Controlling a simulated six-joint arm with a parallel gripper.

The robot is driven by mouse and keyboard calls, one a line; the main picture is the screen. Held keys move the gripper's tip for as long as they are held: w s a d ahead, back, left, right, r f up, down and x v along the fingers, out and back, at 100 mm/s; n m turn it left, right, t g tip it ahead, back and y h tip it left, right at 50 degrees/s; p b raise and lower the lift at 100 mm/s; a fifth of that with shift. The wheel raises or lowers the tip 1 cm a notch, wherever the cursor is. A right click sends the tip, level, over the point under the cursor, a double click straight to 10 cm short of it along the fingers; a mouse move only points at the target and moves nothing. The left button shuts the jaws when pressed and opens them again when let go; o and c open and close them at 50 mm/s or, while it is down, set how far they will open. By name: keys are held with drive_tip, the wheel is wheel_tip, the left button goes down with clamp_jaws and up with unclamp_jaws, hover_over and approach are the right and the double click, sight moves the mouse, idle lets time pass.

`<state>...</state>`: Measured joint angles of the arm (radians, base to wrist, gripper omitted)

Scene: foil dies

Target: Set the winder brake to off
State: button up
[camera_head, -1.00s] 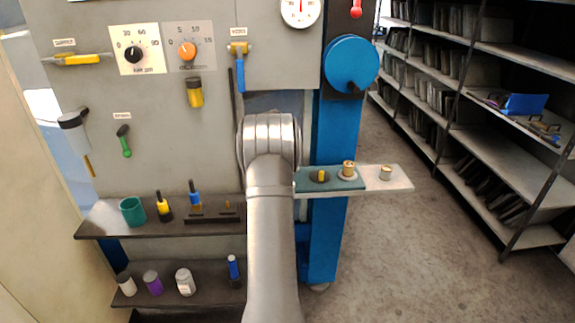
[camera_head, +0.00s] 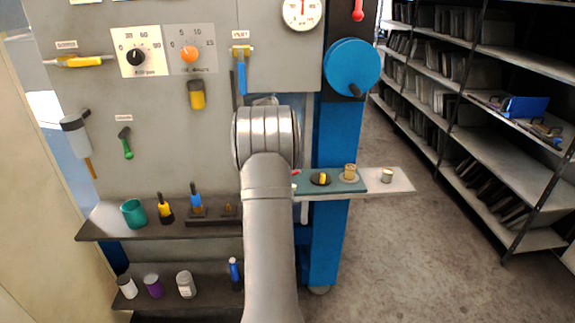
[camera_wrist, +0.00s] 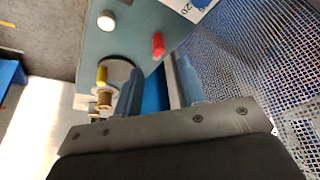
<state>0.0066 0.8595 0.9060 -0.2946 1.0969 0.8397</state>
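The winder brake cannot be told by name, because the small labels are unreadable. A blue reel (camera_head: 352,66) with a dark crank knob is at the panel's upper right. A blue-handled lever (camera_head: 241,74) hangs down beside it. A yellow-handled lever (camera_head: 80,61) lies level at upper left, and a green-handled lever (camera_head: 126,144) hangs below. In the wrist view a red peg (camera_wrist: 158,45) stands on a teal plate (camera_wrist: 130,35), just beyond the fingertips. My gripper (camera_wrist: 158,85) is open, with nothing seen between its fingers. In the head view my arm hides it.
A teal and pale ledge (camera_head: 345,182) holds a yellow peg (camera_head: 322,179) and brass spools (camera_head: 350,172). A dark shelf (camera_head: 110,225) at left holds a green cup and handled tools; bottles stand below. Racks (camera_head: 500,110) fill the right. The floor (camera_head: 420,270) between is clear.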

drive_tip(key=v, duration=1.1)
drive_tip(key=x, duration=1.7)
drive_tip(key=shift+f, duration=0.15)
